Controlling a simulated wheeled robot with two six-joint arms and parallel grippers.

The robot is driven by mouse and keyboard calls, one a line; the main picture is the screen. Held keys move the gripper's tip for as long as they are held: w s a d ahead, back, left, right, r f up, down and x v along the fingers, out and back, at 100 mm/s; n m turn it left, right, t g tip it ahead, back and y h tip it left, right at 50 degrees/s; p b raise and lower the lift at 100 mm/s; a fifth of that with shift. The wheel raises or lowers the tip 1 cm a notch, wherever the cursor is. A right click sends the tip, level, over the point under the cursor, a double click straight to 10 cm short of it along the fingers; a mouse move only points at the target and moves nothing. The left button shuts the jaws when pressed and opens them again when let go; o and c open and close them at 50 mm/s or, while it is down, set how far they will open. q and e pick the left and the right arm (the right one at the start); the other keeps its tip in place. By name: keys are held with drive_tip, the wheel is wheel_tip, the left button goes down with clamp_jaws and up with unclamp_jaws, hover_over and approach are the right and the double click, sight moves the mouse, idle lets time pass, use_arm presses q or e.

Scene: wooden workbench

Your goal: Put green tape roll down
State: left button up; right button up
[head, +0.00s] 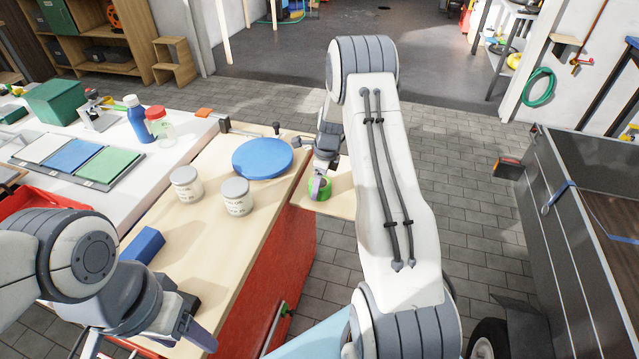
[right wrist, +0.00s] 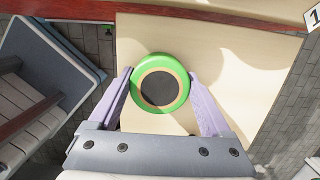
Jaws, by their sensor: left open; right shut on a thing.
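The green tape roll (head: 325,181) is between the fingers of my right gripper (head: 319,188), beyond the bench's right edge. In the right wrist view the roll (right wrist: 160,61) lies flat-side to the camera, its dark centre showing, with a purple-grey finger of my right gripper (right wrist: 160,84) against each side. Below it is a pale wooden board (head: 340,206), which also fills the middle of the right wrist view (right wrist: 225,65). I cannot tell whether the roll touches the board. My left gripper (head: 145,338) is open and empty over the bench's near end, partly cut off by the frame.
A blue disc (head: 262,158), two lidded tins (head: 187,188) (head: 237,203) and a blue block (head: 143,245) stand on the wooden bench (head: 205,245). A clamp (head: 240,130) sits at its far edge. The board is bare around the roll.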

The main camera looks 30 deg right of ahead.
sight(325, 184)
drive_tip(key=o, duration=1.2)
drive_tip(key=shift+f, duration=0.1)
drive_tip(key=shift+o, duration=0.2)
wheel_tip(325, 184, up, 12)
drive_tip(key=s+d, duration=0.1)
drive_tip(key=s+a+r+n, duration=0.3)
drive_tip(key=a+n, duration=0.2)
drive_tip(key=a, duration=0.3)
drive_tip(key=s+a+r+n, duration=0.2)
drive_tip(key=a+n, duration=0.3)
drive_tip(key=a, duration=0.2)
drive_tip(key=s+a+r+n, duration=0.3)
drive_tip(key=a+n, duration=0.1)
drive_tip(key=a, duration=0.4)
drive_tip(key=s+a+n, duration=0.4)
drive_tip(key=s+n, duration=0.6)
drive_tip(key=s, duration=0.2)
drive_tip(key=s+a+n+g, duration=0.1)
drive_tip(key=s+a+n, duration=0.4)
drive_tip(key=s+n, duration=0.6)
drive_tip(key=shift+s+r, duration=0.35)
drive_tip(key=shift+s, duration=0.1)
